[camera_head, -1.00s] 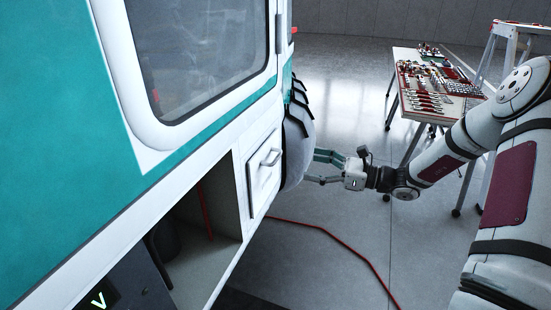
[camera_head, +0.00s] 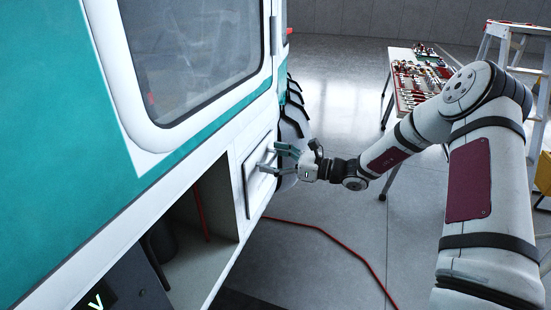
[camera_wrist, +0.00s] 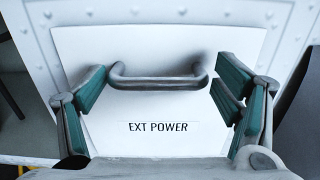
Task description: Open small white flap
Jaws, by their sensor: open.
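The small white flap (camera_head: 260,180) is on the side of the helicopter, below the window, and looks closed. In the wrist view the flap (camera_wrist: 155,50) is a flat white panel marked "EXT POWER". It has a grey bar handle (camera_wrist: 160,80) across its upper middle. My gripper (camera_head: 270,158) is at the front of the flap. In the wrist view my gripper (camera_wrist: 160,90) has its fingers apart, one on each side of the handle. The handle lies between the fingertips with gaps at both ends. In the head view my fingers cover the handle.
An open compartment (camera_head: 200,235) lies left of the flap. A red cable (camera_head: 320,232) runs along the floor. A table with tools (camera_head: 415,80) and a ladder (camera_head: 510,50) stand at the back right. The floor right of the helicopter is mostly free.

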